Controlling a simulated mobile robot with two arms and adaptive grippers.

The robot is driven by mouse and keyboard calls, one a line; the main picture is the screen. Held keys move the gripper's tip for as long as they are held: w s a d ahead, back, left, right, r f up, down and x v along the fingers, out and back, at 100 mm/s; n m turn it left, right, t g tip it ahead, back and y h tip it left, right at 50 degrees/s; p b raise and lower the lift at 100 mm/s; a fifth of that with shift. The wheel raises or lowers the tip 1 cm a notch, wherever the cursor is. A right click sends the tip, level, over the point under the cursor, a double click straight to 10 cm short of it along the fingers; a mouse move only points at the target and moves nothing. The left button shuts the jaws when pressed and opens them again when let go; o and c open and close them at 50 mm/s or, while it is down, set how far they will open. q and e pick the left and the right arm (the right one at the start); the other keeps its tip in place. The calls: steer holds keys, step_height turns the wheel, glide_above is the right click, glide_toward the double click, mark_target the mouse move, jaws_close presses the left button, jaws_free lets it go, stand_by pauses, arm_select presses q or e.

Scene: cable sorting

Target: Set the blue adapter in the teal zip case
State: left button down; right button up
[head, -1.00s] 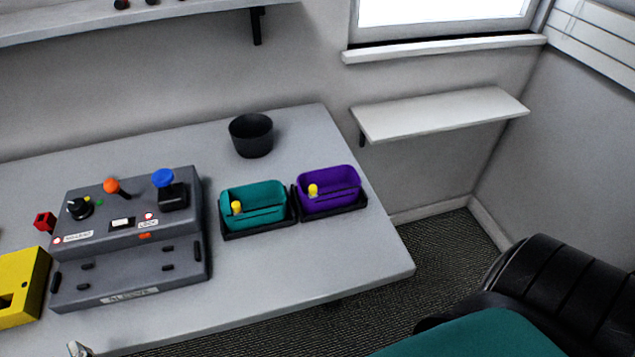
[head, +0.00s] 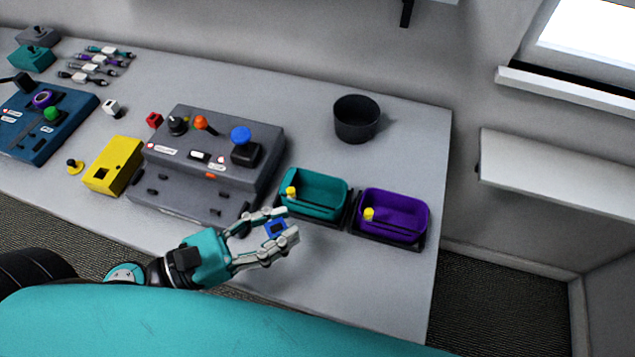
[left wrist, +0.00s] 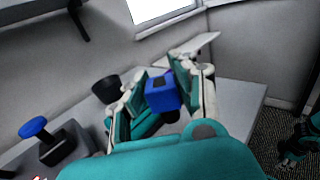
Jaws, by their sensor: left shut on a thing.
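My left gripper (head: 280,224) is shut on the small blue adapter (head: 275,229) and holds it in front of the teal zip case, apart from it. In the left wrist view the blue adapter (left wrist: 162,93) sits between the fingers (left wrist: 160,88). The teal zip case (head: 318,181) is open at the top and sits in a black tray, with a yellow knob at its left side. In the left wrist view it is largely hidden behind the fingers.
A purple case (head: 398,207) with a yellow knob stands right of the teal one. A black cup (head: 357,119) is behind them. A grey control box (head: 190,180) with knobs is to the left, then a yellow block (head: 114,165). The table's right front is clear.

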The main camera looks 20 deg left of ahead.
arm_select(q)
steer(key=w+p, duration=0.1)
steer(key=w, duration=0.2)
steer(key=w+p, duration=0.1)
steer(key=w, duration=0.3)
steer(key=w+d+f+p, duration=0.1)
steer(key=w+p, duration=0.1)
steer(key=w, duration=0.2)
steer(key=shift+w+d, duration=0.1)
steer(key=shift+w, duration=0.4)
steer(key=shift+w+f, duration=0.15)
steer(key=shift+f, duration=0.2)
step_height(320, 180, down, 2)
steer(key=shift+f, duration=0.5)
steer(key=shift+f+b, duration=0.3)
steer(key=shift+b, duration=0.2)
steer(key=shift+f, duration=0.25)
steer(key=c, duration=1.4)
jaws_free()
steer(key=o, duration=0.3)
steer(key=shift+o, duration=0.2)
steer(key=shift+r, duration=0.1)
arm_select(e)
steer(key=shift+s+d+r, duration=0.1)
steer(key=shift+s+r, duration=0.35)
steer(key=shift+r, duration=0.4)
